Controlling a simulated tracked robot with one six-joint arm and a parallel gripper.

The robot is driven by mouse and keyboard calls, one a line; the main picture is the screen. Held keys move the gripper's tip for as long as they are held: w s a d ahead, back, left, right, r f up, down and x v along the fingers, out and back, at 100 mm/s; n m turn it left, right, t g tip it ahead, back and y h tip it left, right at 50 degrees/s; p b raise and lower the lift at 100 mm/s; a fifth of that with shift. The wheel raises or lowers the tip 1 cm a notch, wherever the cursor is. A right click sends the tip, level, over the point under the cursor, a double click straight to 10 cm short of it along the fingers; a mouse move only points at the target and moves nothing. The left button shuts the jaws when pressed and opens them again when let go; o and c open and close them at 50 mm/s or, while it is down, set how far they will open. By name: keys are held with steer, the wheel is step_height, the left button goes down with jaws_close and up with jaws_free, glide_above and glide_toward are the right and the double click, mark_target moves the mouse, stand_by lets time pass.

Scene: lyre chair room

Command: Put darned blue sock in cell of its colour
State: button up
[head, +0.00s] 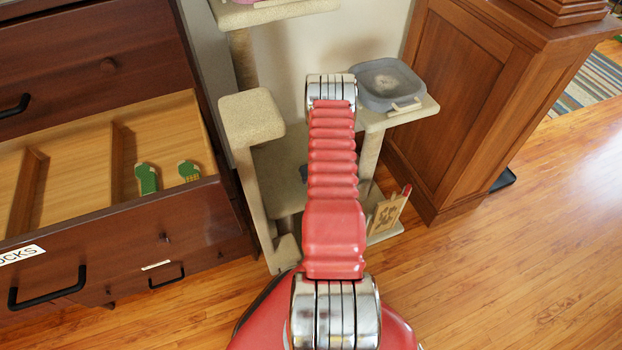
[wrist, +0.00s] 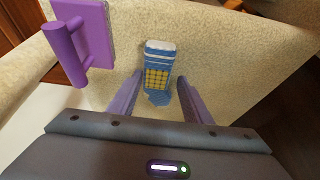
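In the wrist view the darned blue sock (wrist: 158,62), with a white band and a yellow checked patch, lies on a beige carpeted surface (wrist: 225,50). My gripper (wrist: 160,86) is open, its two purple fingers apart on either side of the sock's near part. I cannot tell whether the fingers touch it. In the head view the open drawer (head: 120,225) at left has wooden dividers (head: 117,165). Two green socks (head: 147,179) (head: 189,171) lie in its right cell. My gripper and the blue sock are not visible in the head view.
A purple handled object (wrist: 85,40) lies left of the sock. The beige cat tree (head: 252,118) holds a grey tray (head: 388,85) on a right platform. A wooden cabinet (head: 465,90) stands at right. The wood floor (head: 520,270) at front right is clear.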

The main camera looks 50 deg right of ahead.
steer(key=c, duration=0.7)
steer(key=shift+o, duration=0.2)
steer(key=shift+r, duration=0.15)
step_height(320, 180, up, 10)
stand_by(0.8)
